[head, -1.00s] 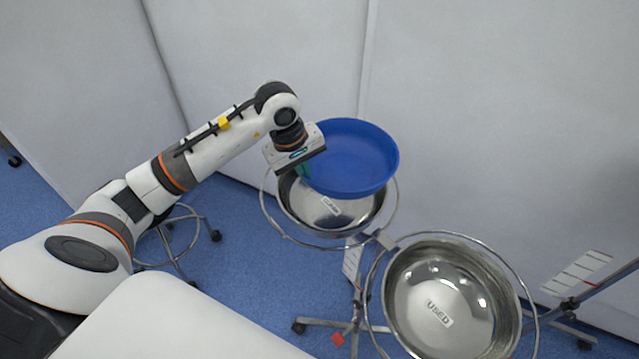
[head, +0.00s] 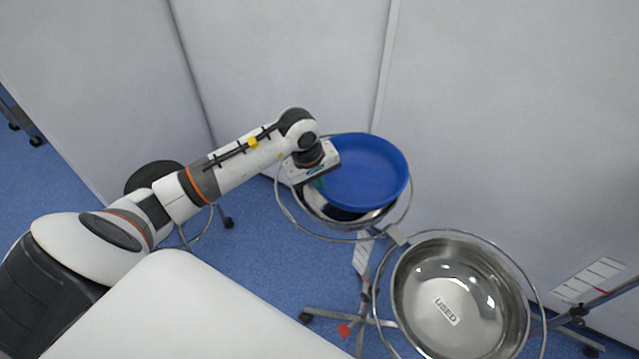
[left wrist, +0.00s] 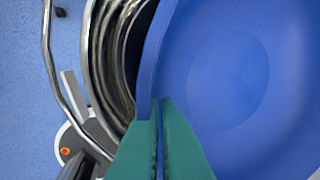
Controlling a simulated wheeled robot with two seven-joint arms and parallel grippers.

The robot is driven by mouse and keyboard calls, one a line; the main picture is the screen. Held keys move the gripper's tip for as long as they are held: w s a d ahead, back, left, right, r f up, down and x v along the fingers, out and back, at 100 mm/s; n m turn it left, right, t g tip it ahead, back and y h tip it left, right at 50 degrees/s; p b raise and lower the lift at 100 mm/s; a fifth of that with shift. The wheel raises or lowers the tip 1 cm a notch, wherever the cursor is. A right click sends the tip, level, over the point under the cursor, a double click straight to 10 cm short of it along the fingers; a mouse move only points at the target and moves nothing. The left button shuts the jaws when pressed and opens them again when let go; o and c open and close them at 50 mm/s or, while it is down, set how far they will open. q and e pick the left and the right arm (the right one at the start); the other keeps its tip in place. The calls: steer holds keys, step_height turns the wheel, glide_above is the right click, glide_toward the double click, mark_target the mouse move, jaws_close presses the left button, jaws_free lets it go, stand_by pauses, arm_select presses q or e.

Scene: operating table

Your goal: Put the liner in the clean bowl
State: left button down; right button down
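The liner is a round blue basin (head: 366,172) held over the far metal bowl (head: 336,213) in the head view. It covers most of that bowl, including any label on it. The liner also fills the right of the left wrist view (left wrist: 245,75). My left gripper (head: 318,182) is at the liner's left edge; its green fingers (left wrist: 158,135) are shut on the rim in the left wrist view. The liner looks to be at or just above the bowl's rim; I cannot tell whether they touch. My right gripper is in neither view.
A second metal bowl (head: 460,296), labelled USED, sits in a ring on the same stand, nearer and to the right. White walls stand close behind. A white padded surface (head: 185,310) is at the front. A stool (head: 155,175) is behind my left arm.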

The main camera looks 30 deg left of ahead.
arm_select(q)
steer(key=shift+f+b, duration=0.35)
steer(key=shift+f, duration=0.05)
steer(key=c, duration=1.7)
jaws_free()
steer(key=shift+r, duration=0.15)
steer(key=shift+r+p, duration=0.2)
steer(key=shift+p, duration=0.2)
steer(key=shift+r+p, duration=0.45)
steer(key=shift+p, duration=0.1)
steer(key=b+v, duration=0.1)
steer(key=v, duration=1)
steer(key=shift+s+a+r+b, duration=0.1)
steer(key=shift+r+b, duration=0.3)
